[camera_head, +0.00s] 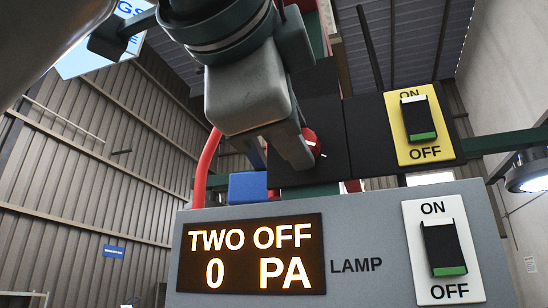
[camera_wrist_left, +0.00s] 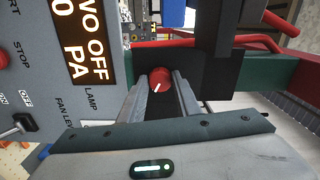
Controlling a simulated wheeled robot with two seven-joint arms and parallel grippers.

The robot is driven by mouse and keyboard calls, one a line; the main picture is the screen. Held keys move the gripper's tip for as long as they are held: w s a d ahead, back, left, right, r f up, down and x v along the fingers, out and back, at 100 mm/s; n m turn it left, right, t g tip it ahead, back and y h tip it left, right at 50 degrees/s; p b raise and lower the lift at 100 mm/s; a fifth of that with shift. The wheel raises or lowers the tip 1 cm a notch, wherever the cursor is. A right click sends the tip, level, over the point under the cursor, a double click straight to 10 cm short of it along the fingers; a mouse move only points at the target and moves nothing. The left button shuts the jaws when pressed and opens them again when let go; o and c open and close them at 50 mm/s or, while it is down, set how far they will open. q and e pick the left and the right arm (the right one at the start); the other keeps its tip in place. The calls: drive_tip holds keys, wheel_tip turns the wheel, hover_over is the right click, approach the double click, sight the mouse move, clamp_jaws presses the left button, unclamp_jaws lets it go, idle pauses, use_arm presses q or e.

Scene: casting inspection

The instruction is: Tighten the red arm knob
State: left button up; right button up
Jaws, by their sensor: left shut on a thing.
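The red knob (camera_head: 312,140) has a white pointer line and sits on a black plate. In the head view it is partly hidden behind my left gripper (camera_head: 297,148), which reaches down from above. In the left wrist view the knob (camera_wrist_left: 160,80) shows between the tips of the two fingers, and my left gripper (camera_wrist_left: 160,92) is shut on it. The white line slants there. My right gripper is in neither view.
A grey panel (camera_head: 345,225) carries a lit display (camera_head: 250,255) reading "TWO OFF 0 PA" and a white lamp switch (camera_head: 444,250). A yellow switch (camera_head: 419,124) is to the knob's right. A blue block (camera_head: 247,188) and red tube (camera_head: 204,165) are close by on the left.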

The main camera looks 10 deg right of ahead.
use_arm(q)
drive_tip(key=shift+m, duration=0.4)
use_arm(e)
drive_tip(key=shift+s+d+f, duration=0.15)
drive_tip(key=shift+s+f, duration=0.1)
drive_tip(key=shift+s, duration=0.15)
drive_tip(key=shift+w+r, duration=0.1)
use_arm(q)
drive_tip(key=o, duration=1.1)
drive_tip(key=shift+c, duration=0.2)
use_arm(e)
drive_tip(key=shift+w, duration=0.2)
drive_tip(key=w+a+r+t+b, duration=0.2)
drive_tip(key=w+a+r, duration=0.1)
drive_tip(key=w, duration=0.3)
use_arm(q)
drive_tip(key=b+v, duration=0.3)
drive_tip(key=v, duration=1.4)
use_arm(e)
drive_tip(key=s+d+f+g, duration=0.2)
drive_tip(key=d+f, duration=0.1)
